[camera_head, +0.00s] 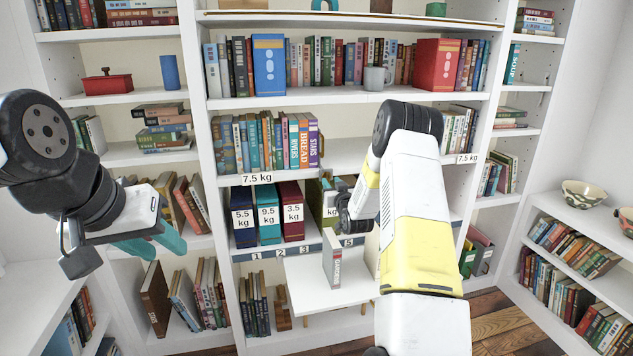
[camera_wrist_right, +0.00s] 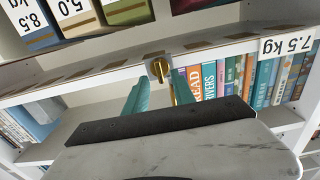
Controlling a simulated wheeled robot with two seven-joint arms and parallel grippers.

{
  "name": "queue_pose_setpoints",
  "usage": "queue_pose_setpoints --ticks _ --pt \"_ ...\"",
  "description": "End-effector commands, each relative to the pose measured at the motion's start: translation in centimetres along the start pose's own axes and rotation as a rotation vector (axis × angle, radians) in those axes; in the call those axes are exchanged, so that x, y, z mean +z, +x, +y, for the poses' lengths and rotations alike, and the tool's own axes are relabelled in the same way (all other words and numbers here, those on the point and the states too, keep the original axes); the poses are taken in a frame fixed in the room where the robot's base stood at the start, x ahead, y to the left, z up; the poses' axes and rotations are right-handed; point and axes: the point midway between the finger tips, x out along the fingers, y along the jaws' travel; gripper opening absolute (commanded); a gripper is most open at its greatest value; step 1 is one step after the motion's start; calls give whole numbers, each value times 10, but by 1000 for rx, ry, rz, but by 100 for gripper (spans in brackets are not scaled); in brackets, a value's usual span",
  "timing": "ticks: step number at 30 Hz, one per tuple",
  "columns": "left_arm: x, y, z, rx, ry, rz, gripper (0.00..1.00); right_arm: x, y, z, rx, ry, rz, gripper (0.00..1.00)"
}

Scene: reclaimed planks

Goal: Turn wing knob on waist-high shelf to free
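The wing knob (camera_wrist_right: 158,69) is small and brass-coloured. In the right wrist view it sits on the white shelf edge (camera_wrist_right: 215,53), with a gold part pointing toward the books. My right gripper (camera_wrist_right: 158,95) is open, its teal fingers on either side of the knob's line; I cannot tell if either touches it. My left gripper (camera_head: 153,243) hangs at the left, teal fingers apart and empty, clear of the shelves.
Labelled boxes (camera_head: 268,214) stand in the bay under the shelf. A white fold-out board (camera_head: 310,292) holding an upright grey-white book (camera_head: 332,262) juts out below. Books (camera_head: 290,140) line the shelf above. A bowl shelf (camera_head: 590,215) stands at the right.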

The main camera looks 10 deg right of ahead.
Motion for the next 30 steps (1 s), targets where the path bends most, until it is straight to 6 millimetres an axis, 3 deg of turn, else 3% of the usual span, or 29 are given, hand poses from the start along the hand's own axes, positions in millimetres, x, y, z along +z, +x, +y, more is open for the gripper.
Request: queue_pose_setpoints --ticks 6,15,20,30 --pt "0 0 0 0 0 0 36 0 23 -1 -1 1 -1 31" --pt "0 0 0 0 0 0 36 0 26 -1 -1 1 -1 31" --pt "0 0 0 0 0 0 36 0 26 0 -1 1 -1 1" --pt "0 0 0 0 0 0 36 0 25 0 0 9 -1 0"
